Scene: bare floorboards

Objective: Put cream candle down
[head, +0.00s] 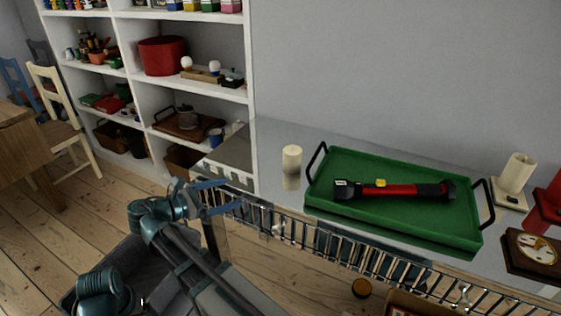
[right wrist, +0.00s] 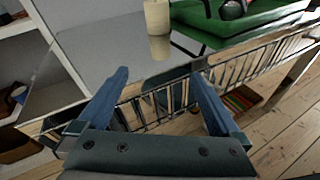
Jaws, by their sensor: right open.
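The cream candle (head: 291,158) stands upright on the shiny grey top of a long table (head: 270,133), left of the green tray. In the right wrist view the candle (right wrist: 157,15) shows at the top edge, partly cut off, beyond the fingertips. My right gripper (head: 226,197) is open and empty at the table's front left edge, apart from the candle. Its two blue fingers are spread in the right wrist view (right wrist: 160,78). My left gripper is not in view.
The green tray (head: 335,215) holds a red and black flashlight (head: 400,190). A cream cylinder (head: 518,170) on a base and a clock (head: 536,248) stand at the right. A railing (head: 340,243) runs along the table front. White shelves (head: 180,95) stand left.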

